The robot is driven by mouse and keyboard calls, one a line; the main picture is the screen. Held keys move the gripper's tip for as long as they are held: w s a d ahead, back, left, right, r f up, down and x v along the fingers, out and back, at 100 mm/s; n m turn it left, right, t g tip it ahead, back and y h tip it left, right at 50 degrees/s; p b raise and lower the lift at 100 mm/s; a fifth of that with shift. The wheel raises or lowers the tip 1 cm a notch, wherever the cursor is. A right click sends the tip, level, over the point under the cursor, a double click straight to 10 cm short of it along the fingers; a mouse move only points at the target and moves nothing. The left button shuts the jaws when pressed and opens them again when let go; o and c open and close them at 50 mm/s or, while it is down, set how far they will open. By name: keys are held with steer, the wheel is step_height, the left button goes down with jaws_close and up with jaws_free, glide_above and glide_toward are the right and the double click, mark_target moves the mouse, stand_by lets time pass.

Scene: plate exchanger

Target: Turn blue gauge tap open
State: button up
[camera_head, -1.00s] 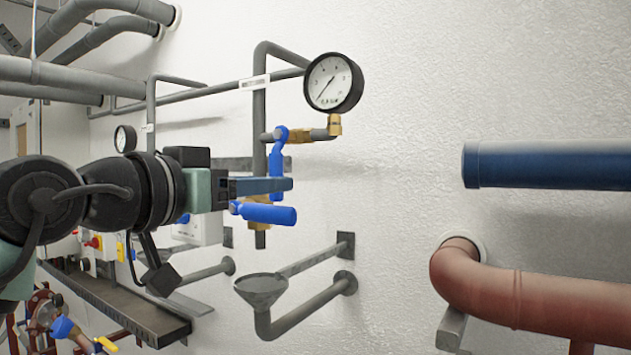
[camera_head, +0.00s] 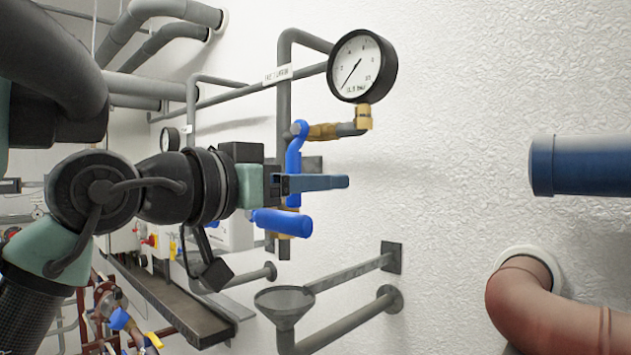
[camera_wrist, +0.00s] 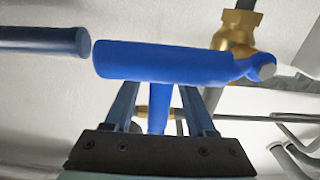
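The blue gauge tap has an upper handle (camera_head: 294,160) hanging down from a brass fitting (camera_head: 330,131) beside the round gauge (camera_head: 361,66). A second blue handle (camera_head: 283,222) lies nearly level just below my fingers. My gripper (camera_head: 335,182) reaches across the upper handle's lower end. In the wrist view, my gripper (camera_wrist: 160,98) is open, with a blue handle (camera_wrist: 159,118) between its fingers and gaps on both sides. The level blue handle (camera_wrist: 165,62) crosses in front of the fingers and hides their tips. Contact cannot be told.
A grey funnel (camera_head: 284,301) and its drain pipe (camera_head: 350,322) stand out from the wall below. A thick blue pipe (camera_head: 580,165) and a red pipe (camera_head: 540,305) are at the right. The wall between gauge and blue pipe is clear.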

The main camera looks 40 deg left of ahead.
jaws_close()
steer(key=shift+w, duration=0.1)
stand_by(1.2)
